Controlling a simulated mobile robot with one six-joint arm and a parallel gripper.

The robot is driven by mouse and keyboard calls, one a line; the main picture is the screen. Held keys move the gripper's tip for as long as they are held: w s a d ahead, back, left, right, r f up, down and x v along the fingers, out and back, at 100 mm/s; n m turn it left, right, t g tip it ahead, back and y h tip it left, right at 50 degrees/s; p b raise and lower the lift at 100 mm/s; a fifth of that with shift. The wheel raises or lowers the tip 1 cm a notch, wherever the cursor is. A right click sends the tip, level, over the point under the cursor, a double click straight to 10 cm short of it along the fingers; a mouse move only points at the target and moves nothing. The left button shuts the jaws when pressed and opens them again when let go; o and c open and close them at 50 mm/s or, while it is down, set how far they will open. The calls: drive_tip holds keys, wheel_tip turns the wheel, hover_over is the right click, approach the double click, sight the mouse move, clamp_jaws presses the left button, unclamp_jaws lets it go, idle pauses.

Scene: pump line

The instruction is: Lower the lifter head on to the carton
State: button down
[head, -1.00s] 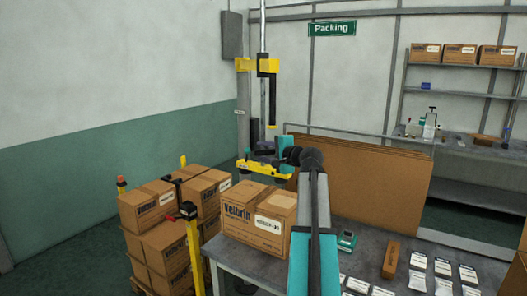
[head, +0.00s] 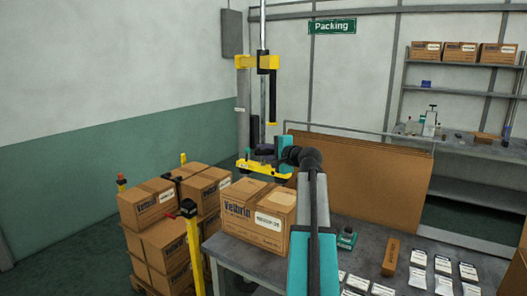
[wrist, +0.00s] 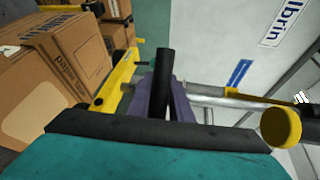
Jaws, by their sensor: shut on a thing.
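The carton (head: 238,220), brown with Velbrin lettering and a white label, stands on the near left end of the grey table. The lifter head (head: 250,168), a yellow bar with dark suction cups underneath, hangs just above and behind the carton's top in this picture. It looks clear of the carton; the exact gap cannot be told. My gripper (head: 267,150) is shut on the lifter head's black handle, which stands between the purple fingers in the wrist view (wrist: 162,85). There the yellow bar (wrist: 117,82) lies beside a brown carton at left.
The lifter's column (head: 243,120) and yellow upper bracket (head: 262,63) stand behind. Stacked cartons (head: 165,240) and a yellow post (head: 194,255) are at left. Large cardboard sheets (head: 365,185) stand behind the table. A scanner-like teal device (head: 347,239) and several label packs (head: 442,265) lie at right.

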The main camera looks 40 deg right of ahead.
wheel_tip(320, 180, down, 8)
drive_tip(key=b, duration=0.3)
drive_tip(key=shift+f+b, duration=0.15)
drive_tip(key=shift+b, duration=0.25)
drive_tip(key=shift+s, duration=0.1)
drive_tip(key=c, duration=1.6)
unclamp_jaws()
drive_tip(key=shift+c, duration=0.2)
drive_tip(key=b+v, duration=0.2)
drive_tip(key=v, duration=1.2)
